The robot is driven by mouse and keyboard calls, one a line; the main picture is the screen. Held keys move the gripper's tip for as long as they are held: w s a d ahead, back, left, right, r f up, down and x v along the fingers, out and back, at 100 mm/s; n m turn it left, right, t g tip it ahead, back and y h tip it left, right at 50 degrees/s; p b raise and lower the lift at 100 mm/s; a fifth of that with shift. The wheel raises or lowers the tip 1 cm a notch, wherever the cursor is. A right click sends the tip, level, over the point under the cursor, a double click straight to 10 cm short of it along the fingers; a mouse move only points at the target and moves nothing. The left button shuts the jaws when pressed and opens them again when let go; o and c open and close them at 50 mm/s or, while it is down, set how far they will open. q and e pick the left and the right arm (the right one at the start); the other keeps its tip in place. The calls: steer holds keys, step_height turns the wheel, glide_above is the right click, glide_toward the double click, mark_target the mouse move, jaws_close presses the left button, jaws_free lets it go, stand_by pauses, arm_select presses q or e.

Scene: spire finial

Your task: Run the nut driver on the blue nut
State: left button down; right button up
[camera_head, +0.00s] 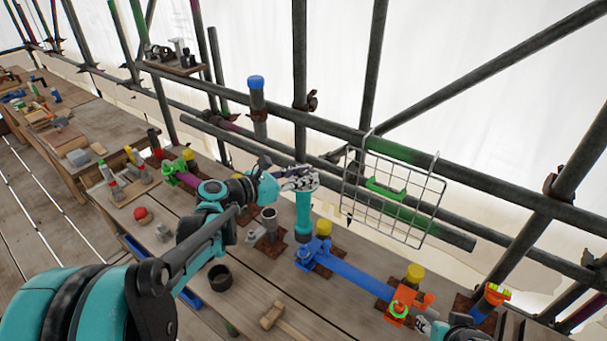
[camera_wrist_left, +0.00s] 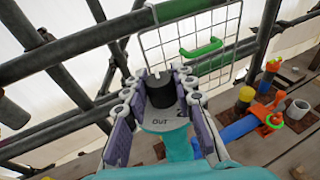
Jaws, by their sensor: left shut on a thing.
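My left gripper (camera_head: 301,181) is shut around the upper part of the teal nut driver (camera_head: 303,212). The driver stands about upright, its dark socket end pointing down just over the blue clamp (camera_head: 340,268). The blue nut (camera_head: 305,255) appears on the clamp's left end, close by the socket; I cannot tell whether they touch. In the left wrist view the gripper (camera_wrist_left: 158,97) encloses the driver's dark cap and grey collar (camera_wrist_left: 165,120), marked "OUT". My right gripper (camera_head: 424,324) shows only partly at the bottom right, by the orange clamp (camera_head: 402,300); its jaws are unclear.
A wire basket (camera_head: 395,215) with a green handle hangs from the rail behind the driver. A grey cup (camera_head: 269,222) stands left of it. Scaffold poles run behind the planks.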

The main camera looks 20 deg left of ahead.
mark_target(298, 204)
arm_select(q)
steer(key=shift+f+b, duration=3.6)
steer(key=shift+f, duration=0.95)
steer(key=shift+s+f, duration=0.15)
steer(key=shift+f, duration=0.05)
